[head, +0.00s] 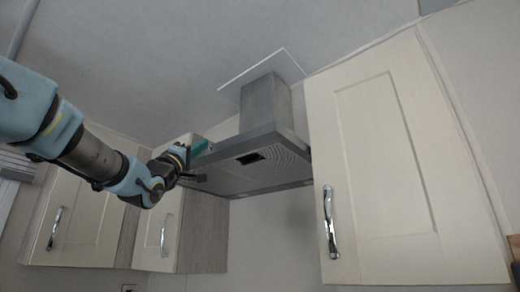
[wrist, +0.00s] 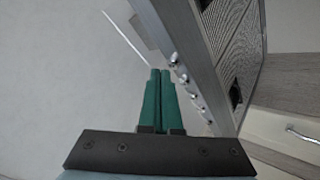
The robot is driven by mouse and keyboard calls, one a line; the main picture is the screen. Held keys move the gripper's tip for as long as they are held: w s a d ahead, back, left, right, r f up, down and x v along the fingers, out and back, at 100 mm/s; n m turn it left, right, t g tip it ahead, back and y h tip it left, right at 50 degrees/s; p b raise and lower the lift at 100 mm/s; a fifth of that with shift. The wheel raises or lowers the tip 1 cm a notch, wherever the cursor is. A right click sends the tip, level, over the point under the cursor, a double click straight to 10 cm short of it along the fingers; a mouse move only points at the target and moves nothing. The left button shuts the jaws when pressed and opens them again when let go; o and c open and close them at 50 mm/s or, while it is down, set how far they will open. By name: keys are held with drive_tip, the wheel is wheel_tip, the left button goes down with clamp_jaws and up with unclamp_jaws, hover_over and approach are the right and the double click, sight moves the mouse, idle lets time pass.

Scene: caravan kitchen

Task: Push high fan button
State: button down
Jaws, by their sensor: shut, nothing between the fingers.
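The range hood (head: 262,148) hangs on the wall in the middle of the head view, with a grey chimney above it. In the wrist view, a row of several small silvery round buttons (wrist: 183,78) runs along the hood's metal front edge (wrist: 182,30). I see no readable labels, so I cannot tell which is the high fan button. My gripper (wrist: 160,72) is shut and empty, its green fingers side by side, left of the row near its far end. Contact with a button cannot be made out. The gripper (head: 203,147) also shows at the hood's left front edge.
A cream cabinet (head: 385,165) with a chrome handle stands right of the hood. Smaller cream cabinets (head: 160,230) hang at the left, behind and below my arm. The hood's underside has a mesh filter (wrist: 228,35) and a dark opening (wrist: 235,93). Space before the hood is free.

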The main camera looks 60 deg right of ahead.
drive_tip(key=shift+d, duration=0.4)
drive_tip(key=shift+a, duration=0.1)
idle(0.3)
drive_tip(key=shift+a+b, duration=0.35)
drive_tip(key=shift+b, duration=0.1)
drive_tip(key=shift+a, duration=0.1)
drive_tip(key=shift+w+a+b, duration=0.2)
drive_tip(key=shift+a+b, duration=1.2)
drive_tip(key=shift+a, duration=1.55)
